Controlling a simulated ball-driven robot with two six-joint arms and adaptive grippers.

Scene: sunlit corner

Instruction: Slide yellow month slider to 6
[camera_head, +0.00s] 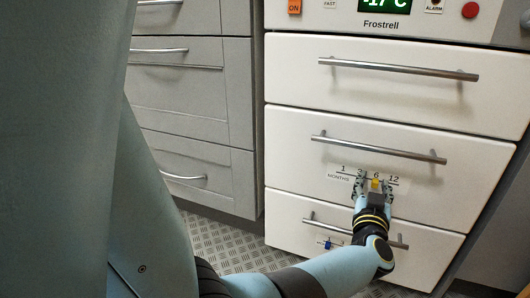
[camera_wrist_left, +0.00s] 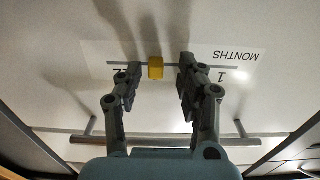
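The yellow month slider (camera_head: 375,183) sits on its track on the middle freezer drawer, just below the printed 6 in the head view. It also shows in the left wrist view (camera_wrist_left: 155,67), where the scale is upside down. My left gripper (camera_head: 374,187) is open, with its fingers on either side of the slider. In the left wrist view, the fingers (camera_wrist_left: 158,84) stand apart with gaps to the slider. The 1 and MONTHS label are readable there; the 12 is partly covered. The 3 is partly hidden by a finger in the head view. My right gripper is not in view.
The middle drawer's bar handle (camera_head: 380,147) runs above the scale. The lower drawer's handle (camera_head: 320,226) passes behind my left arm, with a blue slider (camera_head: 328,243) below it. Grey cabinets (camera_head: 190,100) stand at left.

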